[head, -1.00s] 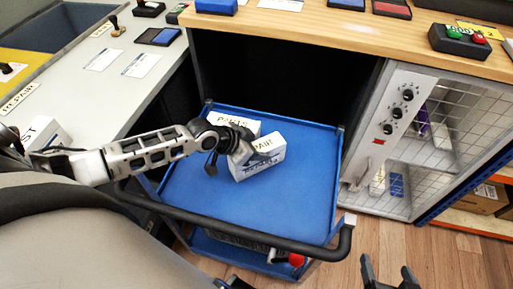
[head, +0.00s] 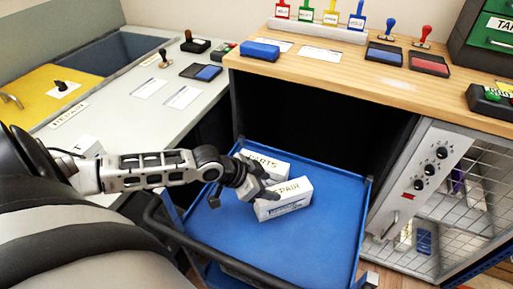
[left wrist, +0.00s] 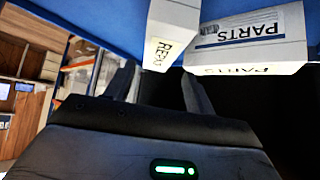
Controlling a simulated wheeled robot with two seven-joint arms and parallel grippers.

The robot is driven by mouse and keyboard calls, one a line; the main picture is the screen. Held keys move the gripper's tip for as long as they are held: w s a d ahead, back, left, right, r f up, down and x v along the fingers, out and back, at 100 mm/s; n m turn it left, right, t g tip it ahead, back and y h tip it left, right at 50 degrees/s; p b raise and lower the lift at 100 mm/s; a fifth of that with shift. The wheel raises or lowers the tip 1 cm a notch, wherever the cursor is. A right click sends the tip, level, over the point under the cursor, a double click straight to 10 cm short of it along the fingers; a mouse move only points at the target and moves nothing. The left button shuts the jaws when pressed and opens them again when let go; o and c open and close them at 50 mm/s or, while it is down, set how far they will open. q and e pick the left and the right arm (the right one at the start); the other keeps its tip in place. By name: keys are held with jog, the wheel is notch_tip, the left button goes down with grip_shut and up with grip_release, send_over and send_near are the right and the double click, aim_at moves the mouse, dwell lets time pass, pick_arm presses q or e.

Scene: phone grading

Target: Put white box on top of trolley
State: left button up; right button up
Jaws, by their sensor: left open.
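A white box marked REPAIR (head: 285,203) sits on the blue trolley top (head: 325,235). A white box marked PARTS (head: 264,164) sits just behind it on the trolley, partly hidden by my left gripper. My left gripper (head: 268,192) is open at the left end of the REPAIR box. In the left wrist view, the REPAIR box (left wrist: 172,35) and PARTS box (left wrist: 248,40) show beyond the open fingers (left wrist: 158,85), neither clearly gripped. Another white box (head: 86,146) stands on the grey table at left, partly behind my arm. My right gripper is out of view.
The wooden counter (head: 345,72) behind the trolley holds stamps, a blue box (head: 260,51) and ink pads. A mesh-door cabinet (head: 440,195) stands at right. The grey table (head: 135,115) is at left. The trolley's front and right area is clear.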

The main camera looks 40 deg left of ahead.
pick_arm(q)
jog(key=v, duration=0.4)
jog(key=shift+s+a+r+p, duration=0.1)
jog(key=shift+s+r+p, duration=0.15)
jog(key=shift+r+p, duration=0.1)
jog(key=shift+f, duration=0.1)
